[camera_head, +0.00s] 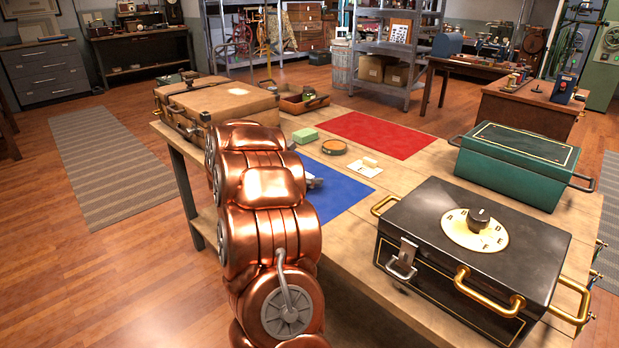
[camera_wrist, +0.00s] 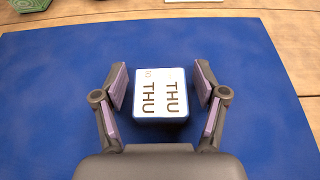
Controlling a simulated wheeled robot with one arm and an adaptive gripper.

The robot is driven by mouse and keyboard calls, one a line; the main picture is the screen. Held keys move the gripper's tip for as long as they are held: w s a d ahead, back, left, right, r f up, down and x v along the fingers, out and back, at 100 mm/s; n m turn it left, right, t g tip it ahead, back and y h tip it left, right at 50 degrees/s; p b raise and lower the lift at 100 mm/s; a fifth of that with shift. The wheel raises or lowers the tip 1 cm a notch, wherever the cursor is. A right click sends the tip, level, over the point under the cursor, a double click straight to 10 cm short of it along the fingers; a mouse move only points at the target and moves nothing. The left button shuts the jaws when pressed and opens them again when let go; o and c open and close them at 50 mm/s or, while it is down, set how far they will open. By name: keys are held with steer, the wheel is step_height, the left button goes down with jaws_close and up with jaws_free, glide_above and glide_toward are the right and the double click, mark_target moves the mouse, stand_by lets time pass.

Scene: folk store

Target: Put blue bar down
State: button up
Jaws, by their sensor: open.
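A small block with light blue sides and a white face marked THU (camera_wrist: 162,95) lies on the blue mat (camera_wrist: 60,90); it is the only blue-sided bar I see. My gripper (camera_wrist: 162,68) is open, with one finger on each side of it. Narrow gaps show between the pads and the block, so it looks free of both. In the head view the blue mat (camera_head: 345,192) is on the wooden table, partly hidden by my copper arm. My gripper is mostly hidden there behind the arm.
Behind the blue mat are a green block (camera_head: 305,135), a round tin (camera_head: 334,147), a cream block on a white card (camera_head: 369,163) and a red mat (camera_head: 375,133). A black box (camera_head: 490,250) and a green box (camera_head: 515,165) stand right; a brown suitcase (camera_head: 225,103) stands back left.

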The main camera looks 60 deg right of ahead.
steer(key=v, duration=1.1)
steer(key=shift+f+b, duration=0.1)
steer(key=shift+b, duration=0.2)
